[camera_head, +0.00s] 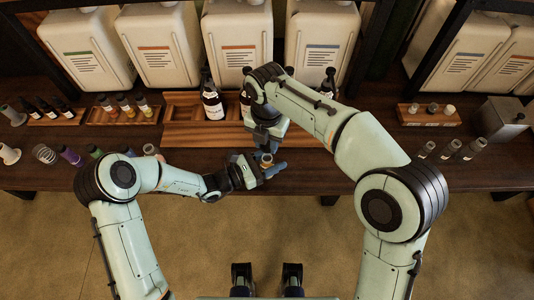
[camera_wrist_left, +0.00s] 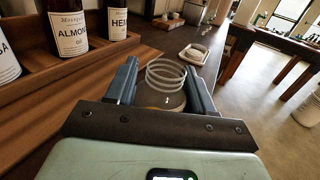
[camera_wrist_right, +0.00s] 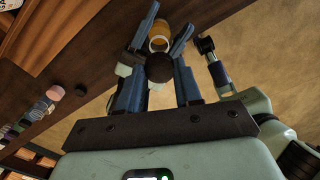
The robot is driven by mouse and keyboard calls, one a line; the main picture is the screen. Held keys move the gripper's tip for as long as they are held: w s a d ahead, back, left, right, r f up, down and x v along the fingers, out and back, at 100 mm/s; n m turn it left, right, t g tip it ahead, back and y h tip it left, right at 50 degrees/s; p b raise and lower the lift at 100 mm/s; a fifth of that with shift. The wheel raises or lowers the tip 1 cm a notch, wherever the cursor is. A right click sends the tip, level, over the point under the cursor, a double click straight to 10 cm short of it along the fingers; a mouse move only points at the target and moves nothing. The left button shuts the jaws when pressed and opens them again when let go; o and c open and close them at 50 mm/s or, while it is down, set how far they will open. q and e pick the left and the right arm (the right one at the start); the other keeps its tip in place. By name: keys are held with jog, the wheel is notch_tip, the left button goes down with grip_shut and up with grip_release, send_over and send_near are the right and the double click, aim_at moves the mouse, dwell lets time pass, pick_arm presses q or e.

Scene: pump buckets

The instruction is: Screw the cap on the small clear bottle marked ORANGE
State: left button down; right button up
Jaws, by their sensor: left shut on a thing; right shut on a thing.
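The small clear bottle (camera_head: 267,158) is held upright-looking in my left gripper (camera_head: 268,166), over the front edge of the table. It also shows in the left wrist view (camera_wrist_left: 166,78) as clear rings above an amber content. Its marking is not readable. My right gripper (camera_head: 268,138) is above it, pointing down. The right wrist view shows its fingers shut on a dark round cap (camera_wrist_right: 160,68). The bottle's amber ring-shaped mouth (camera_wrist_right: 158,40) lies just beyond the cap, and the two look apart. The cap is hidden in the head view.
A wooden rack (camera_head: 185,135) with dark labelled bottles (camera_head: 212,100) stands behind my grippers. Small vials (camera_head: 123,104) are at the left. Several grey-capped vials (camera_head: 447,149) and a metal box (camera_head: 500,120) are at the right. Large white canisters (camera_head: 90,50) line the back.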

aim_at(267, 158)
jog(key=shift+f, duration=1.55)
jog(key=shift+f, duration=0.1)
jog(key=shift+f, duration=0.75)
jog(key=shift+f, duration=0.6)
